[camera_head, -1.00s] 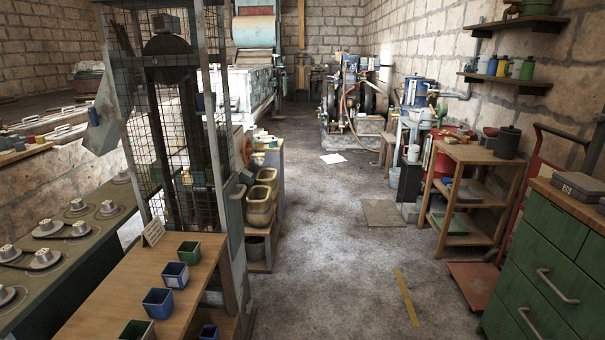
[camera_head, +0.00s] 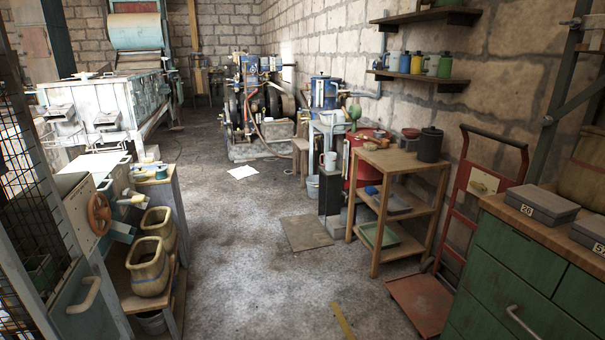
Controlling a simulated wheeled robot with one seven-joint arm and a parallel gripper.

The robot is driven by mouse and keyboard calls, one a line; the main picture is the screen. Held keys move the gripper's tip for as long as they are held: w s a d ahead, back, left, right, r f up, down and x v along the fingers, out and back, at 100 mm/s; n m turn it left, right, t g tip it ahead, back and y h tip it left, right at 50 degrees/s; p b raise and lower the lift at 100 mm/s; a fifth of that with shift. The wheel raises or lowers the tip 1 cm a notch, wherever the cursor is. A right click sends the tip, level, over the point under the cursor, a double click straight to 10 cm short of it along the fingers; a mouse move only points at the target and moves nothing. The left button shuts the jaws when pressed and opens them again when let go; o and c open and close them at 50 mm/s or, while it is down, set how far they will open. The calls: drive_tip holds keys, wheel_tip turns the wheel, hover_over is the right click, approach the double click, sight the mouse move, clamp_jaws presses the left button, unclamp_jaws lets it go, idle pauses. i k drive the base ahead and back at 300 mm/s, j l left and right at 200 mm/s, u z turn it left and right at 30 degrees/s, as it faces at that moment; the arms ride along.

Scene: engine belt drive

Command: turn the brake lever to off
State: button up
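The engine (camera_head: 262,98) with its dark wheels and hoses stands on a pale base at the far end of the aisle. A blue-topped machine (camera_head: 324,92) stands to its right. I cannot make out the brake lever for certain at this distance. My gripper and arm are not in view.
The grey floor aisle (camera_head: 225,225) is open up to the engine, with a flat plate (camera_head: 306,232) and a white paper (camera_head: 242,172) on it. A wooden shelf (camera_head: 398,160), red hand truck (camera_head: 420,302) and green cabinet (camera_head: 520,280) line the right. Crocks (camera_head: 148,268) stand left.

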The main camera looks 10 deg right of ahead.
sight(481, 187)
drive_tip(key=i+j+z, duration=0.15)
drive_tip(key=i+z, duration=0.3)
drive_tip(key=i+j+z, duration=0.25)
drive_tip(key=z, duration=0.2)
drive_tip(key=i+j+z, duration=0.45)
drive_tip(key=i+j, duration=0.25)
drive_tip(key=i+j+z, duration=0.1)
drive_tip(key=j, duration=0.3)
drive_tip(key=i+j+z, duration=0.1)
drive_tip(key=i+j, duration=0.45)
drive_tip(key=j, duration=0.15)
drive_tip(key=i+j+z, duration=0.1)
drive_tip(key=j, duration=0.25)
drive_tip(key=i+j, duration=0.3)
drive_tip(key=i+j+z, duration=0.1)
drive_tip(key=j, duration=0.3)
drive_tip(key=i, duration=0.1)
